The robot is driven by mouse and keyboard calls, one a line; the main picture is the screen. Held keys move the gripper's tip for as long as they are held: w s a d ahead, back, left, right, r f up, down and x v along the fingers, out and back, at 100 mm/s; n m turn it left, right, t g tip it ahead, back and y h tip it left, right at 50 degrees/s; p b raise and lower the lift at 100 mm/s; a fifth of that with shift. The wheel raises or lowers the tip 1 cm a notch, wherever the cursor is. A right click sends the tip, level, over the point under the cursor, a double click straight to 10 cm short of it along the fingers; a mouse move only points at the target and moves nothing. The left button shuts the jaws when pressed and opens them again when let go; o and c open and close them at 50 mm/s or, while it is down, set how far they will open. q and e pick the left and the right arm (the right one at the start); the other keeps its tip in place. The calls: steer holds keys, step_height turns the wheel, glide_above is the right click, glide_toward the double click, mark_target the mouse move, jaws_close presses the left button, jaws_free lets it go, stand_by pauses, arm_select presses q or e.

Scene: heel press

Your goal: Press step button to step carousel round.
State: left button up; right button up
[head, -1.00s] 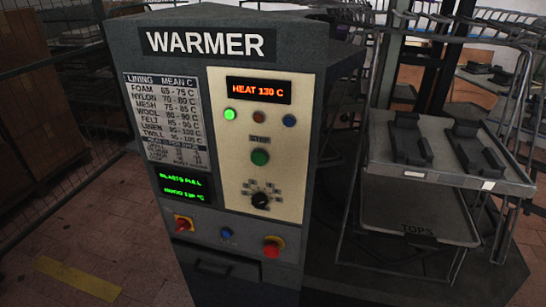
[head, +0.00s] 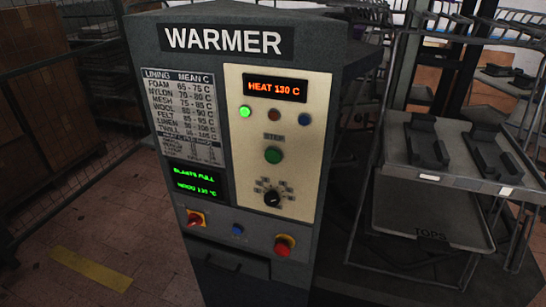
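The warmer cabinet (head: 240,225) stands in the middle of the head view, its panel facing me. The green step button (head: 273,155) sits on the cream panel under the label STEP. Above it the orange display (head: 275,88) reads HEAT 130 C, and the left lamp (head: 245,112) glows green. A black dial (head: 272,198) is below the button. Nothing touches the button. Neither of my grippers is in view. The carousel cannot be clearly made out; dark structure behind the cabinet is partly hidden.
A rack (head: 456,152) with dark fixtures on its upper shelf and a lower tray marked TOPS (head: 433,220) stands to the right. Mesh fence and boxes are at left.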

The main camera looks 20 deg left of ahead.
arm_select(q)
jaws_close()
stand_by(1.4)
